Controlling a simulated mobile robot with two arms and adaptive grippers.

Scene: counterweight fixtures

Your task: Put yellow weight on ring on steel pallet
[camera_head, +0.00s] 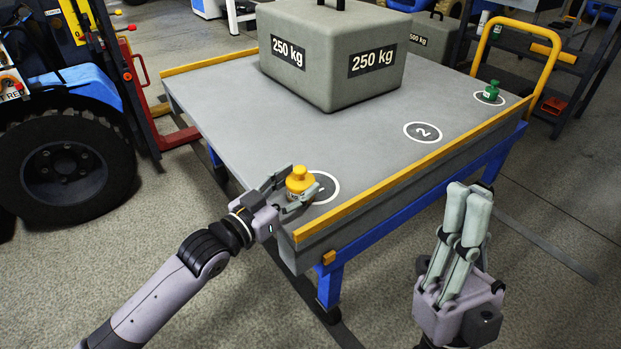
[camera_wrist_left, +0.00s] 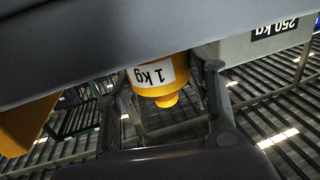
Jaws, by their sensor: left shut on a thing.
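The yellow weight (camera_head: 299,182), marked 1 kg, is upright between the fingers of my left gripper (camera_head: 301,188), which is shut on it. The weight overlaps the left part of the white near ring (camera_head: 337,186) on the grey steel pallet (camera_head: 240,115); I cannot tell if it touches the surface. In the left wrist view, turned upside down, the yellow weight (camera_wrist_left: 150,84) sits between the left gripper's fingers (camera_wrist_left: 165,90), its base close to the pallet face. My right gripper (camera_head: 468,190) is empty and shut, fingers upward, off the pallet's front right side.
A large grey 250 kg block (camera_head: 330,60) stands on the back of the pallet. Ring 2 (camera_head: 423,132) is empty. A green weight (camera_head: 492,90) stands on the far ring. A yellow rail (camera_head: 400,177) edges the front. A forklift (camera_head: 70,150) stands at left.

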